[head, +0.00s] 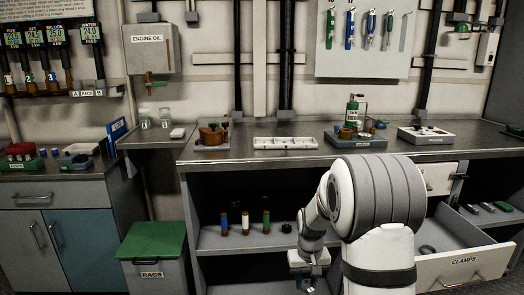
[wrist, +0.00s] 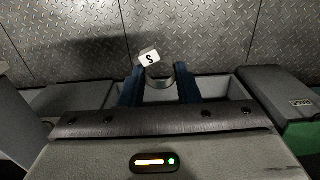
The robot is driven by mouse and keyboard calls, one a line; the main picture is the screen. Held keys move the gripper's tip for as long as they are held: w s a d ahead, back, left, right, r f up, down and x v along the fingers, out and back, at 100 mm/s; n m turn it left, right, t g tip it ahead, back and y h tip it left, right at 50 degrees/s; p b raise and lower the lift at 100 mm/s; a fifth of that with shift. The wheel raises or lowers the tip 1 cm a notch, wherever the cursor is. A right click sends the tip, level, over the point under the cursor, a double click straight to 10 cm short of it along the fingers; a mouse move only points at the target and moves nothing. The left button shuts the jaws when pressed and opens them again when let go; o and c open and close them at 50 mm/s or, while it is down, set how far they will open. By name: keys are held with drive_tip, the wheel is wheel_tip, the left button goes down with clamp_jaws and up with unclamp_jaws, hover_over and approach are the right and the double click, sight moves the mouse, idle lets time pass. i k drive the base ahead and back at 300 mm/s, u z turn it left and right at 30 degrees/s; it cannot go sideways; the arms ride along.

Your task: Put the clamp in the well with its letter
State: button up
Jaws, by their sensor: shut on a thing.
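My gripper (wrist: 161,72) is shut on a clamp (wrist: 160,82), a curved metallic band between the two blue fingers in the wrist view. A white tag (wrist: 150,58) with a black letter S sits on the clamp. In the head view my gripper (head: 308,268) is low in front of the bench's lower shelf, left of the open drawer; the clamp is hard to make out there. A white tray (head: 286,143) with several wells lies on the bench top, above and behind my gripper. Letters on its wells are too small to read.
The open CLAMPS drawer (head: 463,264) juts out at right with a dark ring (head: 427,249) inside. Several bottles (head: 245,220) stand on the lower shelf. A RAGS bin (head: 153,250) stands left. A pot tray (head: 212,140) and bottle tray (head: 357,140) flank the welled tray.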

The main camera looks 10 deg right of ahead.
sight(265, 145)
drive_tip(key=i, duration=0.85)
